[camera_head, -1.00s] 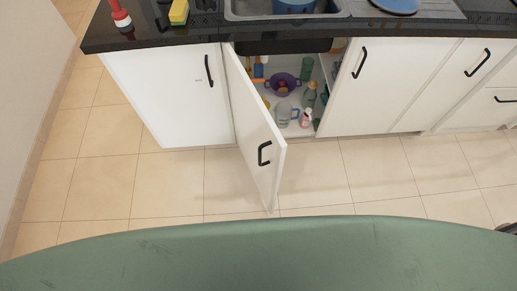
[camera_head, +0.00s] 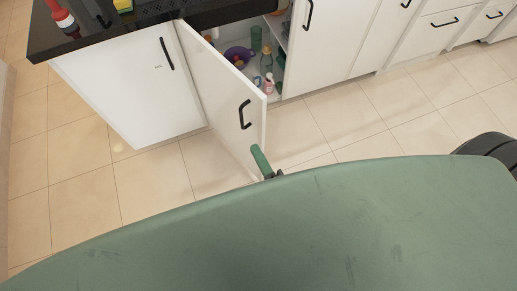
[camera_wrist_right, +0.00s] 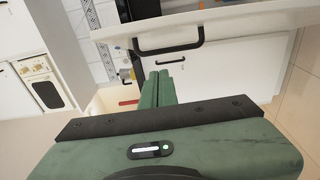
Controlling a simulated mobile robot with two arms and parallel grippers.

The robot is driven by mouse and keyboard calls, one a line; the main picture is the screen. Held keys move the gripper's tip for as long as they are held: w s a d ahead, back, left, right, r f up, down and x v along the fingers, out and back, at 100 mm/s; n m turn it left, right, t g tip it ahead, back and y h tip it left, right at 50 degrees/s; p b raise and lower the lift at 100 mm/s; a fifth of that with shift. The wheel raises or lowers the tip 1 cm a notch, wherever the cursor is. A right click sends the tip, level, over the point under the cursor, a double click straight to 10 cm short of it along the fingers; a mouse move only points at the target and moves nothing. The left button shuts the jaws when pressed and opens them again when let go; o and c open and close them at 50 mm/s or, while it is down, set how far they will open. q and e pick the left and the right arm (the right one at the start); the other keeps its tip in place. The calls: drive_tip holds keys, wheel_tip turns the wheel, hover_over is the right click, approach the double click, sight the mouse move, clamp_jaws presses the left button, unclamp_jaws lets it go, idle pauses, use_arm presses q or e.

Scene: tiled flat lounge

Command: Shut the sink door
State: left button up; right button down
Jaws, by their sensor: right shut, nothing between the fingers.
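The white sink door (camera_head: 215,85) hangs open, swung out from the cabinet toward me. Its black handle (camera_head: 244,115) is near the free edge. The open cabinet (camera_head: 275,85) behind it shows several items, including a purple bowl (camera_head: 238,54). My right gripper (camera_head: 261,158) is at the lower part of the door's free edge in the head view; whether it touches is unclear. In the right wrist view, its green fingers (camera_wrist_right: 162,78) are shut and empty, close to the black handle (camera_wrist_right: 165,49) on a white panel. My left gripper is not in view.
A dark countertop (camera_head: 95,36) with a yellow sponge (camera_head: 123,4) and a red-capped bottle (camera_head: 63,18) runs above the cabinets. Closed white cabinets (camera_head: 335,55) stand to the right. Tiled floor (camera_head: 350,125) is clear in front. The right wrist view shows an oven (camera_wrist_right: 44,84) at left.

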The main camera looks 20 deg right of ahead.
drive_tip(key=w+d, duration=0.1)
drive_tip(key=w, duration=0.5)
drive_tip(key=w+d+p, duration=0.1)
drive_tip(key=w, duration=0.2)
drive_tip(key=shift+d, duration=0.35)
drive_tip(key=shift+d, duration=0.1)
